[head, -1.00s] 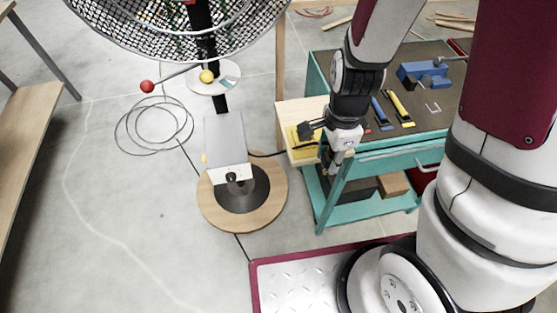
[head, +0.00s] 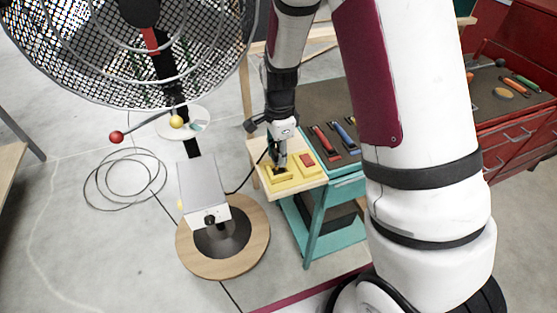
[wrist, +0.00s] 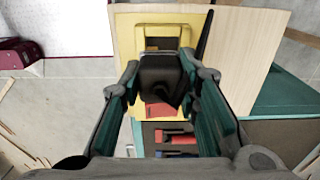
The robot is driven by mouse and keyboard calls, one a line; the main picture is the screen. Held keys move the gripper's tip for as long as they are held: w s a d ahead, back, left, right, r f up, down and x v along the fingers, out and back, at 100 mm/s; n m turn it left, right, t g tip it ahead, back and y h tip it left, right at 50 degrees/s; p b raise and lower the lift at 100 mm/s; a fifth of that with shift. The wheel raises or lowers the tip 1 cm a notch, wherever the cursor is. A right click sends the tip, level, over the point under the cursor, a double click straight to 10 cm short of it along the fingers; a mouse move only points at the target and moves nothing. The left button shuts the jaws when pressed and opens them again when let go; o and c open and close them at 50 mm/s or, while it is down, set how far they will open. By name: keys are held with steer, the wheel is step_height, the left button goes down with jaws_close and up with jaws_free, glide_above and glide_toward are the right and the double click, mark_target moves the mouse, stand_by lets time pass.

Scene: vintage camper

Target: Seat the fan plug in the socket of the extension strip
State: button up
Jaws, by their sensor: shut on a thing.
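The yellow extension strip (head: 292,182) lies on a pale wooden side shelf (head: 258,149). In the wrist view the strip (wrist: 133,45) runs away from me, with a red switch (wrist: 158,110) at its nearer end. My gripper (head: 280,168) points down over the strip. Its fingers (wrist: 158,84) are shut on the black fan plug (wrist: 160,72), which lies over the strip and hides part of it. A black cord (wrist: 205,35) leads off past the strip. The socket under the plug is hidden, so I cannot tell whether the pins are inside.
The caged fan (head: 130,50) stands at left, with a grey box (head: 203,188) on its round wooden base (head: 255,250). A teal cart (head: 336,235) with several tools adjoins the shelf. A red tool cabinet (head: 520,140) is at right. Floor at left is mostly clear, with a coiled cable (head: 95,198).

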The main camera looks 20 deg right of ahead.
steer(key=shift+w, duration=0.15)
steer(key=shift+f+p, duration=0.35)
steer(key=shift+f, duration=1.4)
steer(key=shift+f, duration=0.1)
steer(key=o, duration=1.2)
steer(key=shift+c, duration=0.2)
